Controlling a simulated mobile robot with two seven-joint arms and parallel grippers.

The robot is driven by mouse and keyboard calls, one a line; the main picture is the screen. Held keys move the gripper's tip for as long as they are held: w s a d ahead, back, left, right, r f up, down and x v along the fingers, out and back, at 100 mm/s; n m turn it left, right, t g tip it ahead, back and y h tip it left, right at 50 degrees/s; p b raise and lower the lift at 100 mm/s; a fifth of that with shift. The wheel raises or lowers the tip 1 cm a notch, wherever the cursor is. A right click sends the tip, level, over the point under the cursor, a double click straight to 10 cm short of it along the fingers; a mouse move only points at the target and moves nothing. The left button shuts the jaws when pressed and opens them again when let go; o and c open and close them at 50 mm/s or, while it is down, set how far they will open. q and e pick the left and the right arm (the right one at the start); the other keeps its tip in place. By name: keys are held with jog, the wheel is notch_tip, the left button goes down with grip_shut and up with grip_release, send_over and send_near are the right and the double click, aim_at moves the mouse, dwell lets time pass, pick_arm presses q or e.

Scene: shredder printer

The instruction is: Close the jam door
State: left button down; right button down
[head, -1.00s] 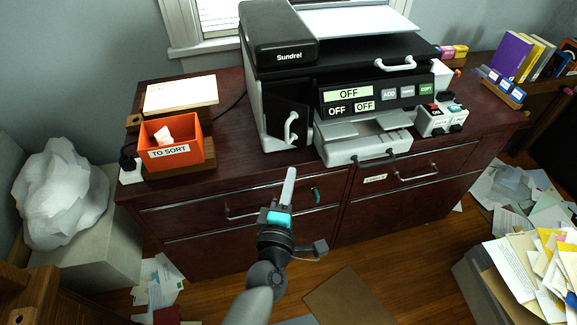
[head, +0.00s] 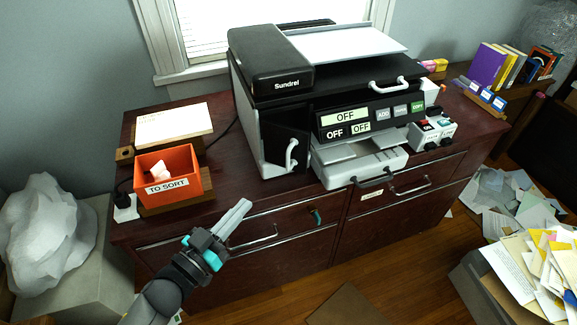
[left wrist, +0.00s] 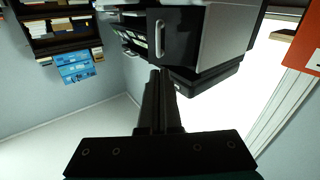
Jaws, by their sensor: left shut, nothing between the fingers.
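The printer (head: 320,85) stands on a dark red wooden cabinet. Its jam door (head: 283,128) is the black panel at the front left, with a white upright handle (head: 291,153). The panel looks set at an angle to the front, but how far it stands open is hard to tell. My left gripper (head: 243,205) is shut and empty, in front of the cabinet's top edge, below and left of the door and apart from it. The left wrist view shows the shut fingers (left wrist: 159,75) pointing toward the printer, with the door handle (left wrist: 159,38) just beyond their tips. My right gripper is not in view.
An orange "TO SORT" bin (head: 168,175) stands left of the printer, beside a pale pad (head: 174,123). The paper tray (head: 360,165) juts out right of the door. The cabinet top (head: 235,175) between bin and printer is clear.

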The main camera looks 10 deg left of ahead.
pick_arm(q)
jog(key=m, duration=0.2)
jog(key=b, duration=0.1)
send_near(287, 163)
jog(key=shift+g+h, duration=0.3)
jog(key=x, duration=0.6)
jog(key=shift+w+r, duration=0.15)
jog(key=shift+w, duration=0.35)
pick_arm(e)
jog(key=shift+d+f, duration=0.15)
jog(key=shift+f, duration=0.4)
pick_arm(q)
jog(key=shift+a+n, duration=0.1)
jog(key=shift+n, duration=0.2)
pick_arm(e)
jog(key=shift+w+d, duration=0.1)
